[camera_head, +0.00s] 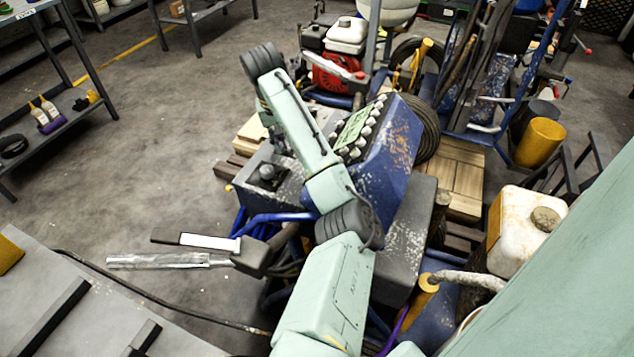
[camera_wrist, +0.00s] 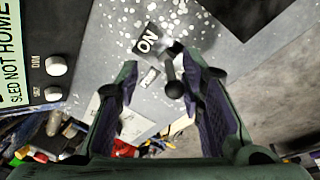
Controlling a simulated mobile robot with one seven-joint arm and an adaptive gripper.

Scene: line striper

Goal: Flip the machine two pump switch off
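A black toggle switch (camera_wrist: 173,82) with a rounded tip sits on a speckled grey panel (camera_wrist: 110,42) in the wrist view. A black "ON" label (camera_wrist: 148,39) is above it, and a small light label (camera_wrist: 149,78) beside it is too blurred to read. My gripper (camera_wrist: 162,78) is open, with its dark fingers on either side of the switch. The switch is nearer the right finger; I cannot tell whether they touch. In the head view my arm hides the gripper and the switch.
In the head view the blue console (camera_head: 398,135) carries several pale knobs and a green label. A long-handled lever (camera_head: 208,241) sticks out to its left. A white jug (camera_head: 525,230) stands at right. Open floor lies to the left.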

